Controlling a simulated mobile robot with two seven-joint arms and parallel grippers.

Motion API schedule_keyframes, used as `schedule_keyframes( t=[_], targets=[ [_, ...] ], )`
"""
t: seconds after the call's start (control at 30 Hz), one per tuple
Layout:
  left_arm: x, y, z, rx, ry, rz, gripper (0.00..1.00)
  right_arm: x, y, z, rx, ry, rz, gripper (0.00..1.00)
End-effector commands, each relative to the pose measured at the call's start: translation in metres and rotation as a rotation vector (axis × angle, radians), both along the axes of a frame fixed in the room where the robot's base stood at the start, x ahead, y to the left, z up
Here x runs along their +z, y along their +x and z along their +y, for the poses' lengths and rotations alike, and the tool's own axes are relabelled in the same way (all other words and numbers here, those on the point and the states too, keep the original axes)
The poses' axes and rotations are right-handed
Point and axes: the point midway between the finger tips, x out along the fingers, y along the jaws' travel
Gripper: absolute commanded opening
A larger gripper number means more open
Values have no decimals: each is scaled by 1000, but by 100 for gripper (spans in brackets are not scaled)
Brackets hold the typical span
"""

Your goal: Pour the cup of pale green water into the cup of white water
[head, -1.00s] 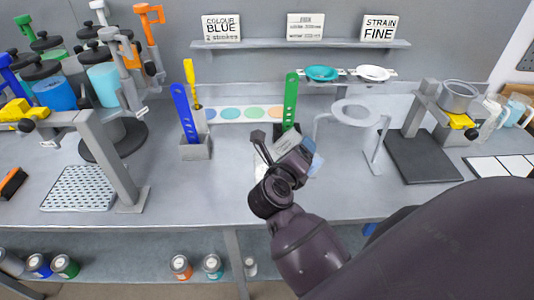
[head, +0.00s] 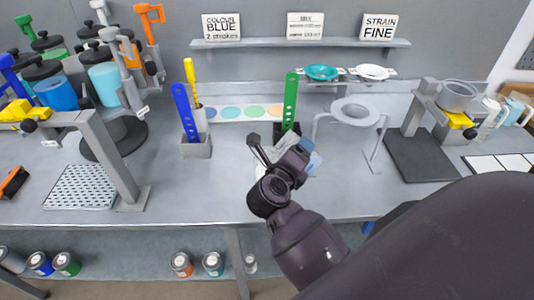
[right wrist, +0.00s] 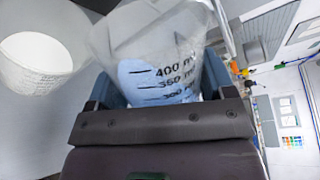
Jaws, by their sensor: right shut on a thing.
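My right gripper (head: 298,154) is over the middle of the bench, shut on a clear graduated cup. In the right wrist view the held cup (right wrist: 160,50) is between the fingers of my right gripper (right wrist: 165,92). It is marked 300 to 400 ml and its contents look pale blue. A second cup (right wrist: 45,50) with a white round opening or surface is to its left, apart from it in the picture. In the head view my wrist hides most of both cups. I cannot tell whether liquid is flowing. My left gripper is not in view.
A holder with blue and yellow tools (head: 195,148) and a green slotted tool (head: 290,100) stand behind. A white ring stand (head: 355,112) is right of my gripper. A dark-based stand (head: 420,155) is further right. Drum agitators (head: 105,80) fill the left.

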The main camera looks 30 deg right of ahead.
Motion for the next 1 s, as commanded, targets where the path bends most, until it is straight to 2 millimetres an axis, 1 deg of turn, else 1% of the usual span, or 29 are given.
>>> schedule_keyframes(
  t=[1.0],
  targets=[
    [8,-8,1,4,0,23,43,9,2,1,0,-59,124,51]
  ],
)
